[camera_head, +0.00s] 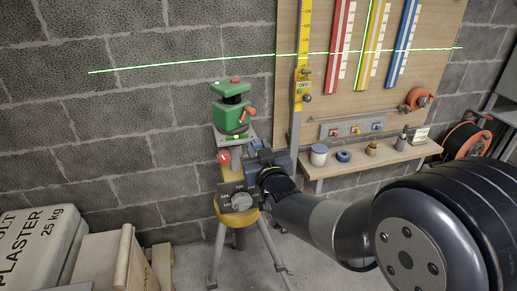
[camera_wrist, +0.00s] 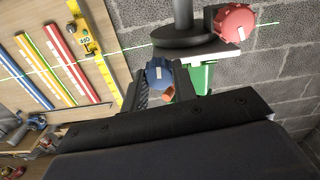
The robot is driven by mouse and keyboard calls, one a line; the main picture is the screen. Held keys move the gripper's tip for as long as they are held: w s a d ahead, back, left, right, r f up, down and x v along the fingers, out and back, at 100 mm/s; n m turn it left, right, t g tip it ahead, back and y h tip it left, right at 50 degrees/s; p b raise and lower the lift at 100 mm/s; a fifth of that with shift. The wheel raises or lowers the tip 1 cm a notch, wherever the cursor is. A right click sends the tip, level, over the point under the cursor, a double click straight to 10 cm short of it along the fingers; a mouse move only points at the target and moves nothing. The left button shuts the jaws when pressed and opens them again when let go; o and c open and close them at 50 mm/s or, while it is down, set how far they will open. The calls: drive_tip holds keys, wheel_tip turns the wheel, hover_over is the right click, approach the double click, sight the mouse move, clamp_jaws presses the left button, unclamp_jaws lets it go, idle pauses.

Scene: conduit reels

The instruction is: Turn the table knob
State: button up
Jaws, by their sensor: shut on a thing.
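A tripod with a yellow head (camera_head: 238,214) stands before the block wall. A green laser level (camera_head: 231,108) sits on top of it. A red knob (camera_head: 224,157) is on the tripod's left side, and a grey knob (camera_head: 241,202) is on its front. My gripper (camera_head: 263,163) is at the right side of the tripod head. In the wrist view, a blue knob (camera_wrist: 159,71) with a white mark sits between my fingers, which are shut on it. A red knob (camera_wrist: 235,22) is beyond it. Its shaft is hidden, and the frames do not show which is the table knob.
A pegboard with coloured rules (camera_head: 341,48) and a yellow staff (camera_head: 302,60) is behind right. A shelf (camera_head: 380,161) holds several small pots. A plaster bag (camera_head: 37,240) and a wooden crate (camera_head: 108,258) are at the lower left. A green laser line crosses the wall.

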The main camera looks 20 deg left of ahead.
drive_tip(key=c, duration=0.3)
drive_tip(key=shift+n+b, duration=1.15)
drive_tip(key=shift+n, duration=0.25)
drive_tip(key=o, duration=1)
drive_tip(key=shift+c, duration=0.2)
drive_tip(key=shift+s, duration=0.15)
drive_tip(key=v, duration=1)
drive_tip(key=shift+s+d, duration=0.2)
drive_tip(key=shift+d, duration=0.05)
